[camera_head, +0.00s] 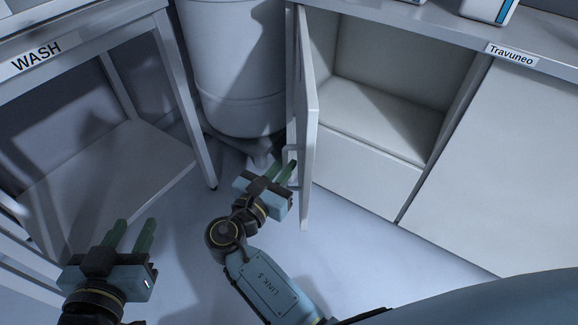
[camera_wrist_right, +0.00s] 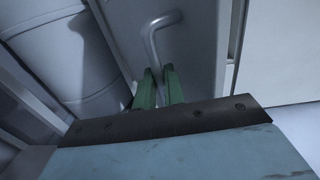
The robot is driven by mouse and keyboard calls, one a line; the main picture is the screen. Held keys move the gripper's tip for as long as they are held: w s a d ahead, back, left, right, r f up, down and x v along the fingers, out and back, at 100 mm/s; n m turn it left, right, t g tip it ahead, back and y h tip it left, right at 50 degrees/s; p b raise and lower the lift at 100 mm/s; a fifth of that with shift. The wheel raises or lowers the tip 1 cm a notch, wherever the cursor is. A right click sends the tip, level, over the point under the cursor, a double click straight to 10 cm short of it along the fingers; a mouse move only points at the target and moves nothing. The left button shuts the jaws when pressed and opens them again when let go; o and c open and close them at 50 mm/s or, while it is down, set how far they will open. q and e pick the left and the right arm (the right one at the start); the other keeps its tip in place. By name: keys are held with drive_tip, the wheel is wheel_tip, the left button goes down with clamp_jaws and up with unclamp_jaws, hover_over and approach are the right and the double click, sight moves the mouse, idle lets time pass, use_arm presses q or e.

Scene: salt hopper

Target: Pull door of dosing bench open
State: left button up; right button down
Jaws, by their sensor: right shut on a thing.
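The dosing bench door (camera_head: 306,125) is a pale grey panel that stands swung out at the left side of an open compartment (camera_head: 380,115). The door also shows in the right wrist view (camera_wrist_right: 195,50), with its grey bar handle (camera_wrist_right: 152,42). My right gripper (camera_head: 279,171) is at the door's outer face, its green fingers (camera_wrist_right: 158,88) shut on the lower part of the handle. The gripped part is hidden between the fingers. My left gripper (camera_head: 131,237) is open and empty, low at the left, away from the door.
A large grey drum (camera_head: 238,75) stands left of the door. A table labelled WASH (camera_head: 36,57) with a lower shelf is at the left. A closed panel (camera_head: 505,160) is right of the compartment. The floor (camera_head: 350,235) in front is clear.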

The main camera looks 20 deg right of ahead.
drive_tip(key=shift+w+r, duration=0.15)
drive_tip(key=shift+w, duration=0.1)
drive_tip(key=c, duration=1.9)
unclamp_jaws()
drive_tip(key=shift+c, duration=0.2)
drive_tip(key=o, duration=0.4)
drive_tip(key=shift+w+d, duration=0.1)
drive_tip(key=shift+o, duration=0.2)
